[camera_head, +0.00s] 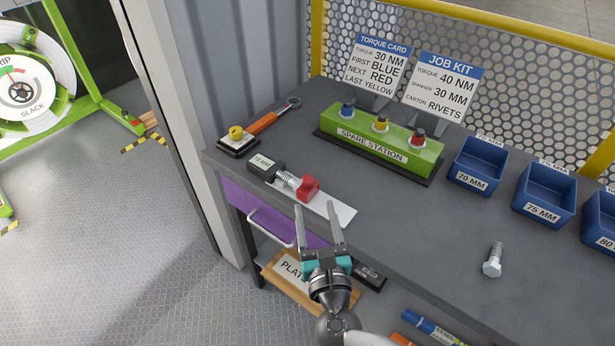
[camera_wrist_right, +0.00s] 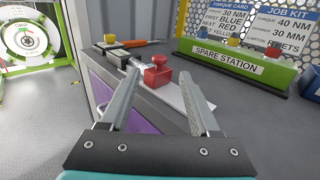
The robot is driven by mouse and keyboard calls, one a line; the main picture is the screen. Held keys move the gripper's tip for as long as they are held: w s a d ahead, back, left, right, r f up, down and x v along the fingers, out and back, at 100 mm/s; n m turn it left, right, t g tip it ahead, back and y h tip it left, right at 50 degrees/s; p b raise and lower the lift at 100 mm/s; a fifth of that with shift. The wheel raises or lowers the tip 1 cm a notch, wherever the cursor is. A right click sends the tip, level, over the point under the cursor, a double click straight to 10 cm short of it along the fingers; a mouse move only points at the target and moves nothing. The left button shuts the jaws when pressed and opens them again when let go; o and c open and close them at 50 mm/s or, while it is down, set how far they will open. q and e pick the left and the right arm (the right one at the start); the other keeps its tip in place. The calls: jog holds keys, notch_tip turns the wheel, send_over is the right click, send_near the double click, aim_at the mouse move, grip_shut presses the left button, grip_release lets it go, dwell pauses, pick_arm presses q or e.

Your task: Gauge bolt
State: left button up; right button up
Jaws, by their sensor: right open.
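A gauge lies near the bench's front left edge: a dark block (camera_head: 266,168) with a display reading 70 MM, a pale plate (camera_head: 338,213) and a red slider (camera_head: 308,187). A silver bolt (camera_head: 287,180) lies between the block and the slider. It also shows in the right wrist view (camera_wrist_right: 134,64), partly hidden by a finger. A second silver bolt (camera_head: 493,261) lies on the bench at the right. My right gripper (camera_head: 317,205) is open and empty, just in front of the red slider (camera_wrist_right: 158,75). My left gripper is not in view.
Blue bins marked 70 MM (camera_head: 477,169) and 75 MM (camera_head: 544,198), and a cut-off third, stand at right. A green spare station (camera_head: 350,128) with coloured knobs is at the back. An orange-handled wrench (camera_head: 270,118) and yellow-knobbed device (camera_head: 238,143) lie at back left. The bench centre is clear.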

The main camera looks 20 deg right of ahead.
aim_at(309, 183)
jog(key=w, duration=0.6)
jog(key=w+d, duration=0.1)
jog(key=w, duration=0.2)
jog(key=shift+w+d, duration=0.1)
jog(key=shift+w, duration=0.25)
jog(key=shift+c, duration=0.4)
grip_shut()
dwell(0.5)
